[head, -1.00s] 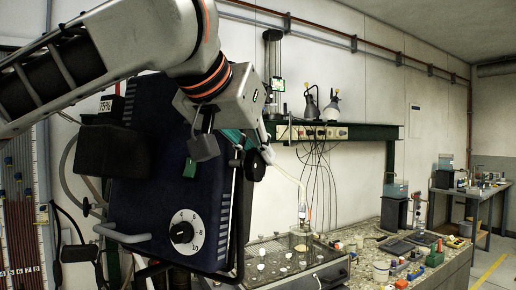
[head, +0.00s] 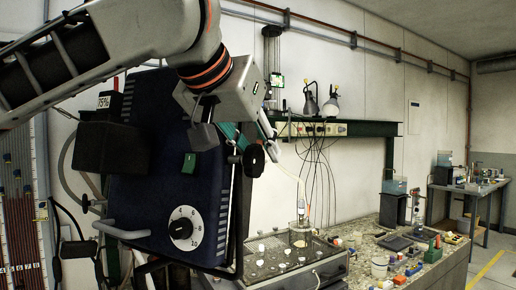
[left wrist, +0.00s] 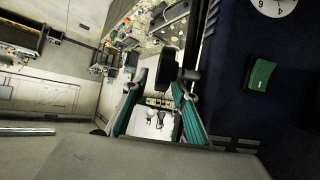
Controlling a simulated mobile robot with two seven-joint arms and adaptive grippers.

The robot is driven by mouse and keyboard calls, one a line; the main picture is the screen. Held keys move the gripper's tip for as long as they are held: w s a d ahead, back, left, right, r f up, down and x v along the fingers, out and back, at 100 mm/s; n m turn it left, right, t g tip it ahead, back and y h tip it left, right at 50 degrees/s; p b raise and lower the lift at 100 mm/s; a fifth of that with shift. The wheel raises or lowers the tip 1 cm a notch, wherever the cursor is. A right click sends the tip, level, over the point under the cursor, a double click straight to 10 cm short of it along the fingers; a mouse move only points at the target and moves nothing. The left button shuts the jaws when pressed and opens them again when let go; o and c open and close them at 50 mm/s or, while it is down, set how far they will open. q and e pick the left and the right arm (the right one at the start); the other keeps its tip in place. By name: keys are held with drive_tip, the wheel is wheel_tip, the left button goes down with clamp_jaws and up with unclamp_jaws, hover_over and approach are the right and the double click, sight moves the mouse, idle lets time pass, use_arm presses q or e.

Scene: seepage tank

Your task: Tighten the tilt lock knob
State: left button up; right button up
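A black round knob (head: 253,160), which I take to be the tilt lock knob, sticks out from the right side of a dark blue unit (head: 160,185). It also shows as a dark shape in the left wrist view (left wrist: 167,60). My left gripper (head: 256,143) comes down over it from above. In the left wrist view the two teal-padded fingers of this gripper (left wrist: 165,76) are apart. The knob appears between or just beyond their tips, with no clear contact on either side. My right gripper is in neither view.
The blue unit has a white numbered dial (head: 184,228), a green switch (head: 190,164) and a grey handle (head: 122,231). A shelf (head: 340,128) with two wash bottles (head: 320,103) is behind. A cluttered stone-topped bench (head: 400,250) stands to the right.

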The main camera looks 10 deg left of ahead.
use_arm(q)
drive_tip(key=v, duration=1.2)
